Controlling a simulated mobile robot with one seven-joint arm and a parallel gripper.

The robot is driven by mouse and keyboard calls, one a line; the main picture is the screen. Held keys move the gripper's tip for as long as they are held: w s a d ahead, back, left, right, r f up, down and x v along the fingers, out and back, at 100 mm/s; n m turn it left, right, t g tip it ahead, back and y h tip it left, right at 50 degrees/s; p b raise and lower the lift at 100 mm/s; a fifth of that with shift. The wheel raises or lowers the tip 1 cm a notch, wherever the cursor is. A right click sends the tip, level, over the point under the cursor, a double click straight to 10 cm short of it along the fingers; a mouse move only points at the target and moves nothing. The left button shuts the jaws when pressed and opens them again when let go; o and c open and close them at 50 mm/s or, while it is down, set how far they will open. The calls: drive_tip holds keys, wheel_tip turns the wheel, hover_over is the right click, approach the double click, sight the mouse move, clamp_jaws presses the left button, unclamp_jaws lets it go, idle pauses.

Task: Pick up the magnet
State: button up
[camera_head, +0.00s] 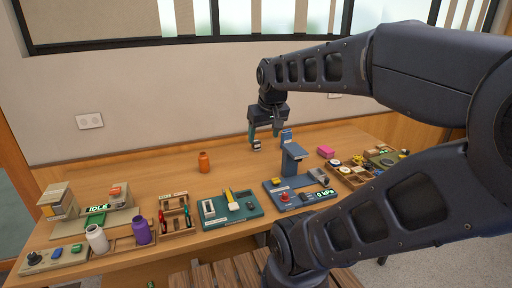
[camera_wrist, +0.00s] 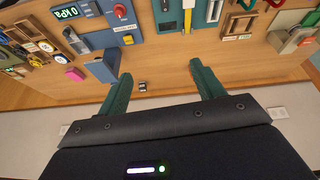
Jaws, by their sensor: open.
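A small dark and silver piece, which looks like the magnet (camera_wrist: 142,86), lies alone on the bare wood near the back of the bench. In the wrist view it sits between my fingers, nearer the left one. In the head view a small dark piece (camera_head: 257,147) shows just below my left fingertip. My gripper (camera_head: 264,138) hangs over the back of the bench with its two green fingers spread wide and nothing between them. The wrist view also shows my gripper (camera_wrist: 160,72) open, apart from the piece.
A blue stand (camera_head: 292,160) rises close to the right of my gripper. A pink block (camera_head: 326,152) and a sorting tray (camera_head: 350,179) lie further right. A green tray (camera_head: 249,213) lies in front. Bare wood surrounds the small piece.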

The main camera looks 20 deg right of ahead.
drive_tip(key=w+d+r+n+g, duration=0.1)
drive_tip(key=w+r+n, duration=0.1)
drive_tip(key=w, duration=0.5)
drive_tip(key=w+d+r+n, duration=0.1)
drive_tip(key=w+d+n, duration=0.1)
drive_tip(key=w, duration=0.5)
drive_tip(key=n+g+h, duration=0.2)
drive_tip(key=n+g, duration=0.1)
drive_tip(key=n, duration=1.1)
hover_over(256, 140)
drive_tip(key=s, duration=0.1)
drive_tip(key=f, duration=2.6)
drive_tip(key=shift+a+f, duration=0.15)
drive_tip(key=shift+a, duration=0.25)
drive_tip(key=shift+d+f, duration=0.1)
drive_tip(key=shift+f, duration=0.35)
drive_tip(key=f, duration=0.5)
drive_tip(key=shift+w+d+f, duration=0.1)
drive_tip(key=shift+d, duration=0.2)
drive_tip(key=shift+w+f, duration=0.15)
drive_tip(key=shift+f, duration=2.4)
drive_tip(key=c, duration=1.2)
drive_tip(key=shift+o, duration=0.2)
drive_tip(key=shift+r, duration=0.1)
